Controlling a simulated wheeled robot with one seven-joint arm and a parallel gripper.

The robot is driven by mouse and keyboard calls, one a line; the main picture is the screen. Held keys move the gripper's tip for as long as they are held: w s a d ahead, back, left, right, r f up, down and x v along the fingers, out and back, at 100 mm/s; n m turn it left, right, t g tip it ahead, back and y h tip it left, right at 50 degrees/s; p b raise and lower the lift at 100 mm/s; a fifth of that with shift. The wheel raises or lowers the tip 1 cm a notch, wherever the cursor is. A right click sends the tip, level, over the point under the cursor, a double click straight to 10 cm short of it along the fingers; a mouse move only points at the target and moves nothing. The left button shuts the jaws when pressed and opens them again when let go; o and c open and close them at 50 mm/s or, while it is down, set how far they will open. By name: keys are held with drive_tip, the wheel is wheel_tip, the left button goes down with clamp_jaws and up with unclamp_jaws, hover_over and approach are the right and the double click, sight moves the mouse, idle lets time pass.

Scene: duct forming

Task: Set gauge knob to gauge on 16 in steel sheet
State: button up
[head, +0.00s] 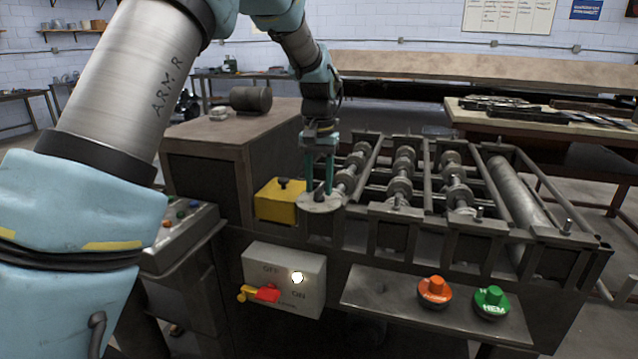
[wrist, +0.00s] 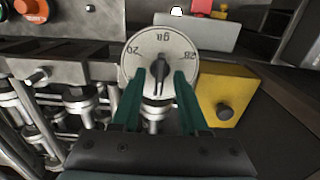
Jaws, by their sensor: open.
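The gauge knob is a dark pointer-shaped handle (wrist: 159,77) on a round pale dial (wrist: 148,50) with upside-down numbers around its rim, in the wrist view. The handle stands roughly upright in that picture. My gripper (wrist: 159,85) is open, with a green finger on either side of the handle; I cannot tell if they touch it. In the head view the dial (head: 321,203) lies flat at the machine's left end, with my gripper (head: 319,187) pointing down over it.
A yellow block (head: 279,202) with a dark knob sits just left of the dial. Below is an on/off box (head: 309,293) with a red and yellow lever. Orange (head: 434,290) and green (head: 491,300) knobs sit on a front shelf. Rollers (head: 403,180) extend to the right.

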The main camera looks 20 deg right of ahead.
sight(319, 187)
wheel_tip(319, 187, up, 11)
drive_tip(key=b, duration=0.2)
drive_tip(key=shift+b, duration=0.3)
drive_tip(key=shift+f, duration=0.1)
drive_tip(key=w+a+f+n, duration=0.15)
drive_tip(key=a+f, duration=0.25)
drive_tip(key=a, duration=0.6)
drive_tip(key=a+f+n, duration=0.2)
drive_tip(key=a+f, duration=0.2)
drive_tip(key=a, duration=0.6)
drive_tip(key=s+a+f+n, duration=0.2)
drive_tip(key=s+a+f, duration=0.2)
drive_tip(key=s+a, duration=0.2)
drive_tip(key=s+a+f+n+t, duration=0.1)
drive_tip(key=s+a+f, duration=0.3)
drive_tip(key=a, duration=0.6)
drive_tip(key=shift+s+a+n+t, duration=0.3)
drive_tip(key=shift+s+n, duration=0.15)
drive_tip(key=shift+s, duration=0.55)
